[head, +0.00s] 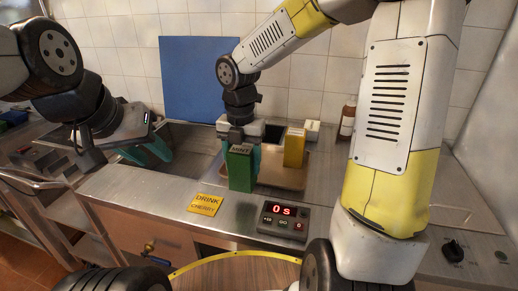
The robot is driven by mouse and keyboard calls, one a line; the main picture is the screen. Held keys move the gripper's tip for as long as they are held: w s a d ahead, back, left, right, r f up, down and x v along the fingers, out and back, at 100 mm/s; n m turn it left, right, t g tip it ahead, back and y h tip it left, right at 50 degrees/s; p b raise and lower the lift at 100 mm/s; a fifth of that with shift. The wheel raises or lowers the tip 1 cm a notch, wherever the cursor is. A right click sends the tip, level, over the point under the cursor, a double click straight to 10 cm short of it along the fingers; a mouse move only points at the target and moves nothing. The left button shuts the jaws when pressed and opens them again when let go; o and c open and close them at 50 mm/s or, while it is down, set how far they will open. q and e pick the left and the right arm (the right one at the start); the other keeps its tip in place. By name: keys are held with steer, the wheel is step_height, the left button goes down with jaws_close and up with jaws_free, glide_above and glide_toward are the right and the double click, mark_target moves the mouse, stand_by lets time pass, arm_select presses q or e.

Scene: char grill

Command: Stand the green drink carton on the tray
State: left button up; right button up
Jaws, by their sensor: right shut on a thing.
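The green drink carton (239,168) is upright at the front left edge of the tray. I cannot tell whether the carton's base touches the tray or the counter. The tray (283,178) is brownish and lies on the steel counter, partly hidden behind the carton. My left gripper (148,152) is to the left, over the sunken steel basin, with its teal fingers apart and nothing between them.
A yellow carton (294,148) stands on the tray, with a white-topped carton (312,130) behind it. A brown bottle (348,117) stands by the wall. A yellow drink sign (205,204) and a timer box reading 0 s (282,219) sit at the counter's front. A blue board (200,75) leans behind.

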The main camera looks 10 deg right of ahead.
steer(key=w+d+f, duration=0.1)
steer(key=w+d, duration=0.1)
steer(key=w, duration=0.1)
steer(key=w+d+f, duration=0.1)
steer(key=w+d, duration=0.1)
steer(key=w, duration=0.1)
steer(key=w+d+f, duration=0.2)
steer(key=d, duration=0.1)
steer(key=shift+w, duration=0.4)
steer(key=shift+f, duration=0.3)
steer(key=shift+f, duration=0.15)
steer(key=o, duration=1.7)
steer(key=shift+o, duration=0.2)
